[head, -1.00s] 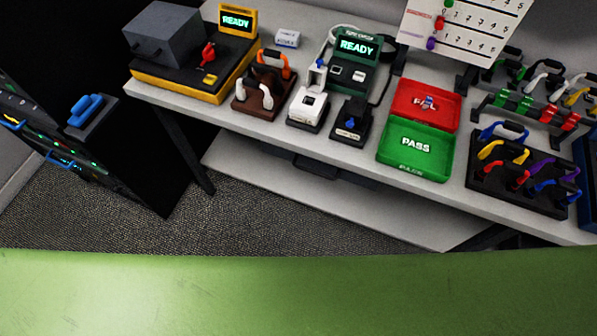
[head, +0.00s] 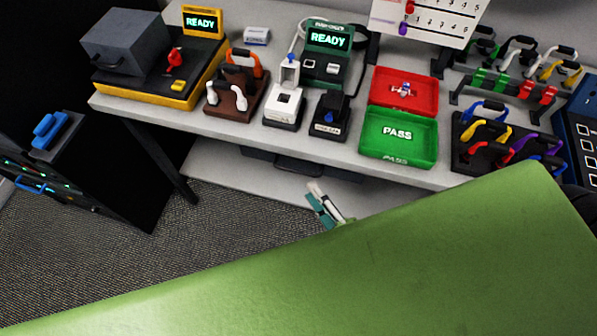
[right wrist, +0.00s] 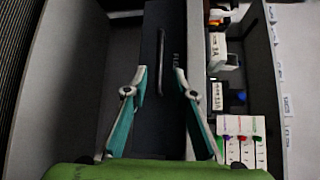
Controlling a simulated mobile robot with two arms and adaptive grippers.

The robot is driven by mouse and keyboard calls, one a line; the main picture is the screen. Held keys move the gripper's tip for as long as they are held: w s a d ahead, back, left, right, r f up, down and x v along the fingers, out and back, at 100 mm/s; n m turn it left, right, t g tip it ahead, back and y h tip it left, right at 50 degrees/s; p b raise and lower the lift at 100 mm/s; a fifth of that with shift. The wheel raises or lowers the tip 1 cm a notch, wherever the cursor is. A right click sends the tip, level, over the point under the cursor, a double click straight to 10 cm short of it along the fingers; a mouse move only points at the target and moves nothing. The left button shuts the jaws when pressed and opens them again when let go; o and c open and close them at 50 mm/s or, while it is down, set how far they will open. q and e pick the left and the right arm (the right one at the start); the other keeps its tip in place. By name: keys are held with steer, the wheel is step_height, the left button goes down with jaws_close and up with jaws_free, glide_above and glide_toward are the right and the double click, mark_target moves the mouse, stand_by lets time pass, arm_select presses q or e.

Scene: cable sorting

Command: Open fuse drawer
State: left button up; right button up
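The fuse drawer (head: 285,163) is a dark drawer under the front edge of the workbench in the head view, and it looks shut or nearly so. In the right wrist view its dark front (right wrist: 150,110) carries a slim bar handle (right wrist: 161,62). My right gripper (head: 318,202) is below and to the right of the drawer in the head view. In the right wrist view my right gripper (right wrist: 160,80) has its two teal-padded fingers apart, with the handle between them in the picture. It looks short of the handle; contact cannot be told. My left gripper is not in view.
The workbench (head: 225,128) holds a yellow-and-black tester (head: 160,90), small black and white devices, a red tray (head: 405,85), a green tray (head: 365,145) and cable racks. A lower shelf (head: 235,180) lies under the drawer. A dark cabinet (head: 95,175) stands at left.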

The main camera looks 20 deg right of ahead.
steer(key=x, duration=0.8)
steer(key=shift+p, duration=0.35)
steer(key=shift+f, duration=0.1)
steer(key=shift+c, duration=0.4)
jaws_close()
